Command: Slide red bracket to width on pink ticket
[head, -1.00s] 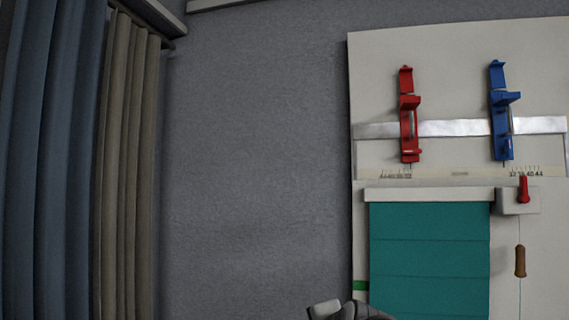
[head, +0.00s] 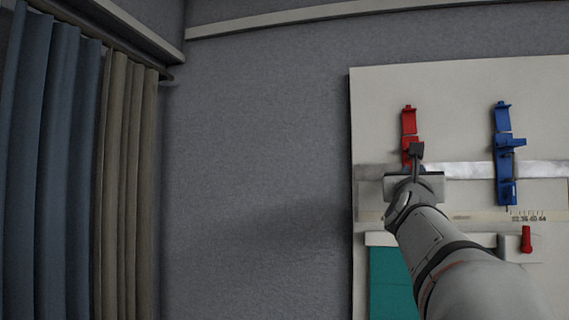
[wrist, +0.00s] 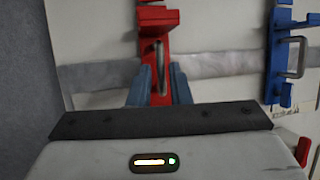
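The red bracket (head: 409,122) hangs on the metal rail at the left of the pale board; my gripper hides its lower part in the head view. In the wrist view the red bracket (wrist: 160,40) has an upright metal handle facing me. My gripper (head: 416,152) is in front of it. In the wrist view, the two blue-grey fingers of my gripper (wrist: 160,80) are apart, one each side of the bracket's lower part. I cannot tell whether they touch it. No pink ticket is seen.
A blue bracket (head: 503,155) is on the same rail (head: 463,170), to the right. A printed scale (head: 528,216) lies below it. A red lever (head: 526,239) and a teal blind (head: 388,275) are lower on the board. Curtains (head: 60,170) hang at the left.

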